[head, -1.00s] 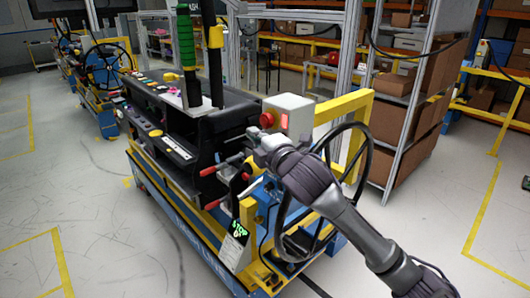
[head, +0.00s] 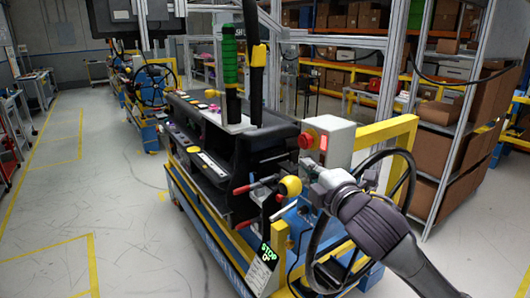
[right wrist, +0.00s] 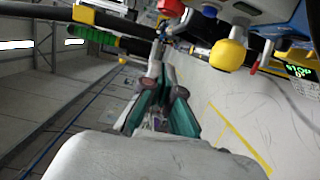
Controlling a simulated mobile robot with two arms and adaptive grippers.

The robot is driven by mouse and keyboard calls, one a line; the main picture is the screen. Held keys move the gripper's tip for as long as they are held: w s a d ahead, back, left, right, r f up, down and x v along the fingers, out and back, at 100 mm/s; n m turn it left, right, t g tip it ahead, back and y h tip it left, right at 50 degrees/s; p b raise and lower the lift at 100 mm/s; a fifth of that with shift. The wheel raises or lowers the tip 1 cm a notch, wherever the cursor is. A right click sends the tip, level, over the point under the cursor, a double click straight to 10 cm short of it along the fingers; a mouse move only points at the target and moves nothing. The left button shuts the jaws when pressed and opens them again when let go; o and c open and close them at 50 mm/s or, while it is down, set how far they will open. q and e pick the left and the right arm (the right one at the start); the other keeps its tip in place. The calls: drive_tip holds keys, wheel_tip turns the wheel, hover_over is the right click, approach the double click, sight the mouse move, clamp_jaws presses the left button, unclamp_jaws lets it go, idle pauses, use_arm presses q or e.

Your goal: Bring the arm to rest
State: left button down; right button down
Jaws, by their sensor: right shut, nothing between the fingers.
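My right arm (head: 375,220) comes in from the lower right in the head view. Its gripper (head: 312,170) is at the right end of the black dashboard module (head: 205,165), just below the red button on a grey box (head: 328,138). The fingertips are small and hard to make out there. In the right wrist view the gripper (right wrist: 163,105) shows its teal-padded fingers close together, shut with nothing held. Whether the arm touches the module or the black steering wheel (head: 408,190) beside it cannot be told. My left gripper is not in view.
The dashboard module stands on a blue and yellow cart (head: 205,215). Green (head: 229,60) and yellow-topped levers rise from it. A yellow knob (head: 291,186) and red handles are close to my right gripper. Shelves with boxes (head: 435,125) stand behind. The floor at left is clear.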

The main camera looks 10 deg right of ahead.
drive_tip(key=s+a+f+m+g+h, duration=0.1)
drive_tip(key=s+f+m+g, duration=0.4)
drive_tip(key=f, duration=0.7)
drive_tip(key=s+a+f+m+g, duration=0.15)
drive_tip(key=s+f+m, duration=0.35)
drive_tip(key=f, duration=0.8)
drive_tip(key=s+f+m+g, duration=0.4)
drive_tip(key=s+f, duration=0.3)
drive_tip(key=s, duration=0.4)
drive_tip(key=s+f+m+g, duration=0.35)
drive_tip(key=s+f, duration=0.35)
drive_tip(key=s, duration=0.5)
wheel_tip(320, 180, down, 29)
drive_tip(key=s+g+b, duration=0.1)
drive_tip(key=g+b, duration=0.1)
drive_tip(key=b, duration=0.1)
drive_tip(key=s+d+f+g+b, duration=0.1)
drive_tip(key=s+d+f, duration=0.1)
drive_tip(key=s+f, duration=1.4)
drive_tip(key=shift+s+d+f+n+h+b, duration=0.3)
drive_tip(key=shift+f+n+h, duration=0.1)
drive_tip(key=shift+f, duration=0.35)
